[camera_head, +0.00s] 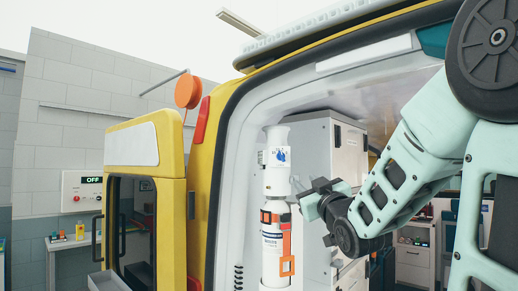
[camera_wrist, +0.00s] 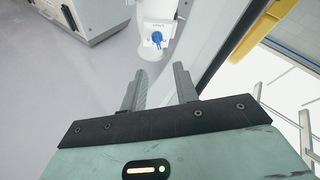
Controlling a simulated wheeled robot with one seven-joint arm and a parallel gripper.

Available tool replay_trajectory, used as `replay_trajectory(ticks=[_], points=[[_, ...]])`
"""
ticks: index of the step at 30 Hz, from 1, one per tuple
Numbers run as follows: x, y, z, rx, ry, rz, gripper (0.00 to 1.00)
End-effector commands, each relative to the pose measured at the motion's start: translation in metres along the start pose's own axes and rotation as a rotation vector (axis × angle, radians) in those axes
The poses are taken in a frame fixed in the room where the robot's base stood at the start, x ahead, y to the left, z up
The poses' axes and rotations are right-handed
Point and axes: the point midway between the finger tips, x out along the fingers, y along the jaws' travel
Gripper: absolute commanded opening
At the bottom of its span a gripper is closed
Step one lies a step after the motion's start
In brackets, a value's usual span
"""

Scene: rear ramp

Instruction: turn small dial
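A small blue dial (camera_head: 281,155) is on a white housing (camera_head: 277,180) above a white bottle, just inside the vehicle's rear opening. In the wrist view the blue dial (camera_wrist: 157,39) is at the top, roughly in line with the gap between my fingers and beyond their tips. My gripper (camera_head: 301,188) is just right of the housing and a little lower than the dial. In the wrist view my gripper (camera_wrist: 160,78) has its two fingers apart with nothing between them. It does not touch the dial.
The white bottle (camera_head: 270,262) is held by orange straps. A white cabinet (camera_head: 338,140) stands behind it. The yellow door (camera_head: 146,178) is open at the left. A wall panel (camera_head: 84,191) reading OFF is far left. Bare floor (camera_wrist: 60,85) shows left in the wrist view.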

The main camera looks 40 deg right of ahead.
Motion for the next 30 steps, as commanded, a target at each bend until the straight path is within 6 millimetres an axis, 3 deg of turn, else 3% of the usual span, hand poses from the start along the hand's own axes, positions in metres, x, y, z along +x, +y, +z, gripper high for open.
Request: replay_trajectory(ticks=[3,12,27,30], points=[[0.001,0.01,-0.005,-0.013,0.025,0.022,0.3],[0.029,0.008,0.0,-0.013,0.027,0.021,0.3],[0.054,0.009,-0.002,-0.013,0.024,0.022,0.3],[0.073,0.012,-0.01,-0.011,0.02,0.019,0.3]])
